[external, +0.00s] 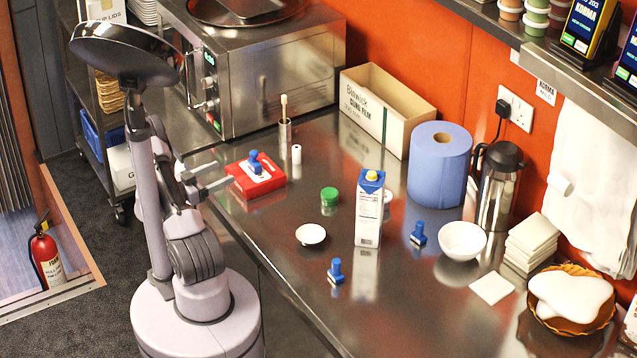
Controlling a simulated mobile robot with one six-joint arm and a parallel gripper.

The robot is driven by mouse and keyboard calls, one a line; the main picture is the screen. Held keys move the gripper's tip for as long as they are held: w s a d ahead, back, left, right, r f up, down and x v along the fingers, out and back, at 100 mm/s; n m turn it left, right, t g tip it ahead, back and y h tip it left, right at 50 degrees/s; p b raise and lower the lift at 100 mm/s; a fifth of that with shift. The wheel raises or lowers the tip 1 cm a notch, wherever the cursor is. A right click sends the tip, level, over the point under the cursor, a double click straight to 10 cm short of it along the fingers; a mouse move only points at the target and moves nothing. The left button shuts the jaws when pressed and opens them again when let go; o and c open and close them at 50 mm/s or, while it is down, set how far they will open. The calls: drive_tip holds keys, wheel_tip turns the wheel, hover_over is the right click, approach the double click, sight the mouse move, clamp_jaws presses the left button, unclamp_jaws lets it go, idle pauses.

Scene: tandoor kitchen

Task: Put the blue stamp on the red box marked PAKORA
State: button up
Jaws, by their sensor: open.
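A red box (272,184) lies on the steel counter in the external view, left of the middle; I cannot read its marking. A blue stamp (255,160) rests on top of it, seemingly upright, with a pale part at its foot. My gripper (223,173) is open, just left of the red box and its stamp. Its two fingers point toward them, with the stamp apart from the fingertips. Another blue stamp (336,269) stands on the counter near the front edge. A third blue stamp (418,235) stands left of the white bowl.
A carton (369,215), a green-lidded jar (329,195) and a small white dish (311,234) stand right of the red box. A utensil pot (285,135) and a white cylinder (296,154) stand behind it. A steel oven (270,85) is at the back left.

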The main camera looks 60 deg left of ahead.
drive_tip(key=shift+s, duration=0.2)
drive_tip(key=w+r+m, duration=0.1)
drive_tip(key=w, duration=0.1)
drive_tip(key=w+d+r+m+g, duration=0.1)
drive_tip(key=w, duration=0.2)
drive_tip(key=w+r+m+g, duration=0.1)
drive_tip(key=w+r, duration=0.1)
drive_tip(key=w, duration=0.1)
drive_tip(key=shift+d, duration=0.35)
drive_tip(key=w+d+r+m+g+y, duration=0.2)
drive_tip(key=w+d+r+m+g, duration=0.15)
drive_tip(key=w+d+r, duration=0.6)
drive_tip(key=d+r+n+g+y, duration=0.1)
drive_tip(key=d+r+g, duration=0.1)
drive_tip(key=d+r, duration=0.35)
drive_tip(key=s+d+f+g+h, duration=0.2)
drive_tip(key=s+d+g, duration=0.2)
drive_tip(key=s+d, duration=1.6)
drive_tip(key=shift+s+d+g+h, duration=0.35)
drive_tip(key=shift+d+h, duration=0.05)
drive_tip(key=shift+d, duration=0.7)
